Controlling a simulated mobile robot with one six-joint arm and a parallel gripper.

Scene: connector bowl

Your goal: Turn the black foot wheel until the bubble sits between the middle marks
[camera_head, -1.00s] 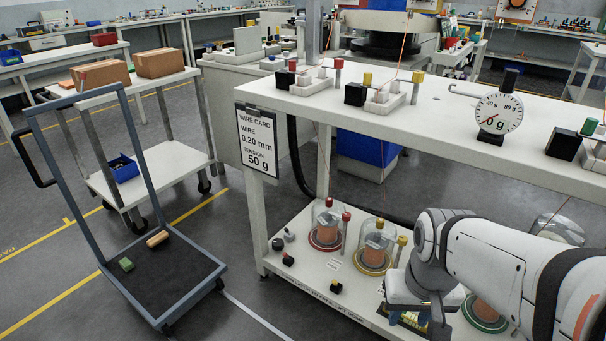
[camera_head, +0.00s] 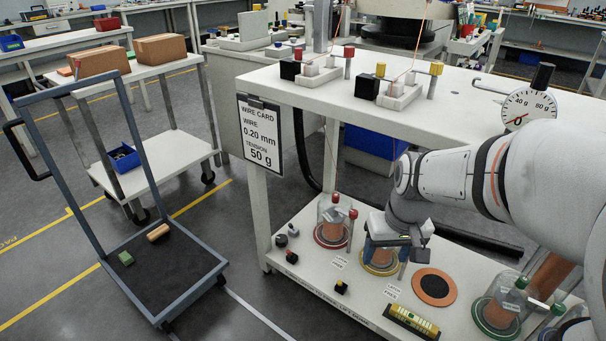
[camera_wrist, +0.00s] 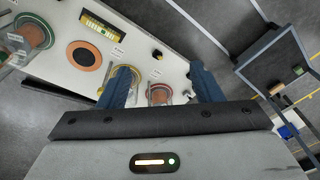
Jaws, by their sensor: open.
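A spirit level with a yellow-green vial (camera_head: 412,320) lies at the front edge of the lower shelf; it also shows at the top of the wrist view (camera_wrist: 100,25). Its bubble is too small to place against the marks. I cannot clearly pick out the black foot wheel; a small dark knob (camera_head: 280,242) stands at the shelf's left end, but I cannot tell whether it is the wheel. My gripper (camera_head: 390,248) is over the lower shelf, in front of the yellow-based jar in the head view. In the wrist view its blue fingers (camera_wrist: 163,82) are apart with nothing gripped.
Glass jars with copper spools stand on the lower shelf, including a red-based jar (camera_head: 334,222) and a green-based jar (camera_head: 500,303). An orange disc (camera_head: 434,287) lies between. The upper table top (camera_head: 450,105) overhangs the shelf. A cart (camera_head: 165,275) stands left.

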